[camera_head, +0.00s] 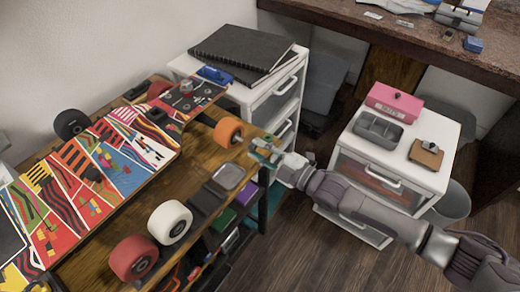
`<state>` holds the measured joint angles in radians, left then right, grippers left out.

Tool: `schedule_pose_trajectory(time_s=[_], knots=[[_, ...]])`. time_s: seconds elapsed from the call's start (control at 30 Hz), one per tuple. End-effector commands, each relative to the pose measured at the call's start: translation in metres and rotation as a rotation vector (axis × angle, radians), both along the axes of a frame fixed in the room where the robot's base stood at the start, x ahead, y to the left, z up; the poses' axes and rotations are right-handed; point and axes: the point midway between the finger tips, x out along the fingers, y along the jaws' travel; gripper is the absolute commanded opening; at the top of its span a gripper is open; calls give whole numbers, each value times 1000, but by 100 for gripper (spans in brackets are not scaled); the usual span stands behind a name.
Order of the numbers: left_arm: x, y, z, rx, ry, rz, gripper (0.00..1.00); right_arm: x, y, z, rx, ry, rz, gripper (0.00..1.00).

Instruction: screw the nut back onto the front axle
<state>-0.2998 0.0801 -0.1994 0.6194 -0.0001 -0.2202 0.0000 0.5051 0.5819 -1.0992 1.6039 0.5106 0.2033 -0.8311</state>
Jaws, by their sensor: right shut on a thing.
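The skateboard (130,160) lies on the wooden workbench with its colourful patterned side up. Its front truck (187,92) is at the far right end of the board. An orange wheel (228,131) is on the near side of this truck, by the end of the front axle. My right gripper (262,150) is just right of the orange wheel, apart from it, with its fingertips toward the axle end. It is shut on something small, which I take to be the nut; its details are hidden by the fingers. My left gripper is not in view.
A white wheel (170,222) and a red wheel (134,257) stand near the bench's front edge. A grey tray (228,177) lies close below the gripper. A white drawer cabinet (275,92) with black binders stands behind; another cabinet (440,150) is at right.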

Motion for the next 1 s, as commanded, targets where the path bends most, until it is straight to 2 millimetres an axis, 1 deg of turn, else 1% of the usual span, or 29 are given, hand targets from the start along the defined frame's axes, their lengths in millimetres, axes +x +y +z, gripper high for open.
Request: schedule_pose_trajectory(time_s=[0.37, 0.7, 1.0], knots=[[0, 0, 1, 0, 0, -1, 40, 0, 0, 0, 1, 1, 0, 1], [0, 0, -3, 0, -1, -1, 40, 6, 8, 0, 1, 1, 0, 1], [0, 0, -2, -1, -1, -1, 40, 6, 8, 0, 0, 0, 0, 1]])
